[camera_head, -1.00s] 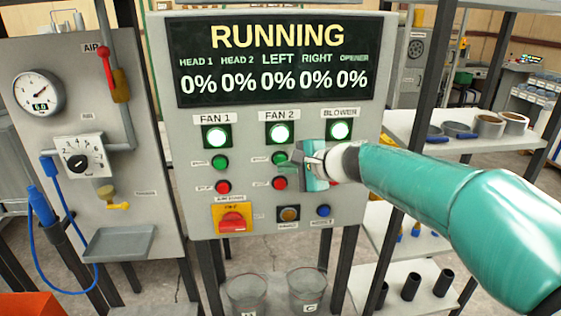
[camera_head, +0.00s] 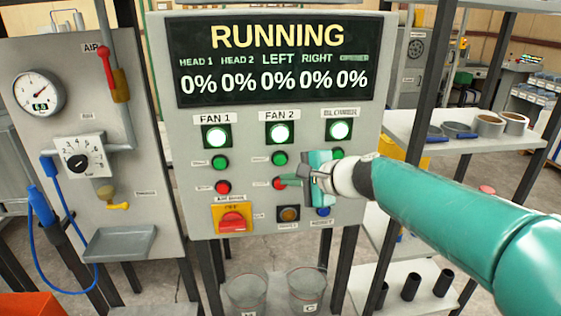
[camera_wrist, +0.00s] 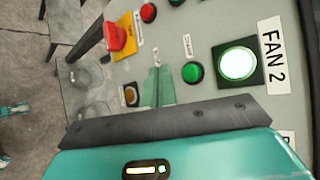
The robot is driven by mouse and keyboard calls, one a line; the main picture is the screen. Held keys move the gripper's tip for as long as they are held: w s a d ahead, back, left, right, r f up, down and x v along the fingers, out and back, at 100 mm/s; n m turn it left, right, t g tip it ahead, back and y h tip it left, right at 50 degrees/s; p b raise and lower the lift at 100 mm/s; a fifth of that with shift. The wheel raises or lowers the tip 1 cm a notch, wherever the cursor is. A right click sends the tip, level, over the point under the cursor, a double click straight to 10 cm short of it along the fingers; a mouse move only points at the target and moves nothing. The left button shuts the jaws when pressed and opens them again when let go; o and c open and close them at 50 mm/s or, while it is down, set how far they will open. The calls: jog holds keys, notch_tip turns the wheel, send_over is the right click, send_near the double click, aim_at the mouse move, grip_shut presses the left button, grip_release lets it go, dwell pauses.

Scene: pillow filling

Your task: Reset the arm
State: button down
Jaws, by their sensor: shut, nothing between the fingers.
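My teal arm reaches in from the right, and my gripper (camera_head: 284,181) is in front of the grey control panel (camera_head: 180,130), at the FAN 2 column. Its fingers are shut with nothing held, and the tips overlap the red FAN 2 button in the head view. I cannot tell whether they touch it. In the wrist view my gripper (camera_wrist: 153,85) points at the panel, with the green FAN 2 button (camera_wrist: 192,72) and lit FAN 2 lamp (camera_wrist: 238,63) to its right. My gripper hides the BLOWER column's red button.
The display (camera_head: 275,62) reads RUNNING with 0% values. The FAN 1 (camera_head: 217,136), FAN 2 and BLOWER (camera_head: 339,131) lamps are lit. A red rotary switch (camera_head: 232,220) is below. An air panel (camera_head: 90,100) stands left; shelves (camera_head: 450,135) stand right; clear bins (camera_head: 247,293) sit underneath.

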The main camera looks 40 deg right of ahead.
dwell(0.7)
jog(key=a+f+n+g+y, duration=0.25)
jog(key=a+n, duration=0.65)
jog(key=a, duration=0.6)
jog(key=s+a+f+n+g+h, duration=0.4)
jog(key=s+a+n, duration=0.4)
jog(key=a+n, duration=0.3)
jog(key=shift+s+a+f+n+g, duration=0.25)
jog(key=shift+f+g, duration=0.2)
jog(key=shift+f, duration=0.4)
jog(key=shift+a, duration=0.3)
